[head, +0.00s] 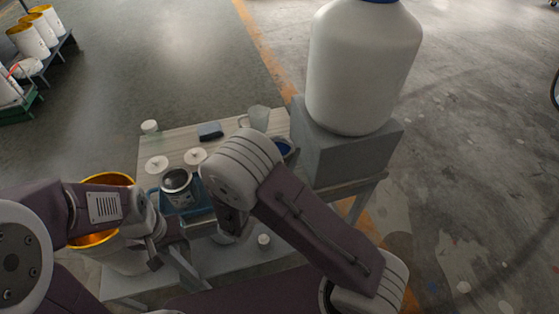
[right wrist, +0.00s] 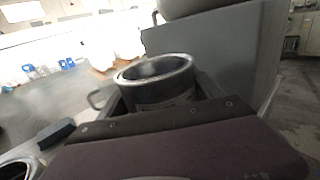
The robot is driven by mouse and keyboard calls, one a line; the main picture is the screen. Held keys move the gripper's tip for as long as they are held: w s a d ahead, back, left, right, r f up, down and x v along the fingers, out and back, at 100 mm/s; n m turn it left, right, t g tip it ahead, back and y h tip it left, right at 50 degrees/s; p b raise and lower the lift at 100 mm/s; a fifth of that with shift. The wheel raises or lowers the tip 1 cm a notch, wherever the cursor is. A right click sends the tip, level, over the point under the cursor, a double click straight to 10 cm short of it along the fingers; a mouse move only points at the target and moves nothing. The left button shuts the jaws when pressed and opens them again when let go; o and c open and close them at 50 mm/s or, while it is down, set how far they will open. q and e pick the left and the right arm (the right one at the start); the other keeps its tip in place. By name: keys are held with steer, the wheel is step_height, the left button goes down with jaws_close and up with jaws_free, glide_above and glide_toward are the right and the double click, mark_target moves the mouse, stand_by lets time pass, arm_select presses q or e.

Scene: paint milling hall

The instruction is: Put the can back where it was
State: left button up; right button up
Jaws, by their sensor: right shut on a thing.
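In the right wrist view, a dark can (right wrist: 156,88) with a bright metal rim stands upright between the fingers of my right gripper (right wrist: 160,98), which is shut on it. My dark gripper body covers the can's lower part, so I cannot tell whether it touches a surface. In the head view my right arm hides that gripper. A similar metal can (head: 178,183) stands on a blue tray (head: 176,206) on the table.
On the table (head: 180,135) are two pale discs (head: 157,165), (head: 195,156), a dark block (head: 210,131), a clear jug (head: 259,117) and a white jar (head: 150,128). A big white drum (head: 362,70) on a grey block (head: 345,155) stands right. A yellow-lined bucket (head: 95,239) is left.

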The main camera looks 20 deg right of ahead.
steer(key=shift+w+f, duration=0.1)
steer(key=shift+w, duration=0.15)
steer(key=shift+f, duration=2)
steer(key=shift+b, duration=0.3)
steer(key=o, duration=2.1)
steer(key=shift+f, duration=0.15)
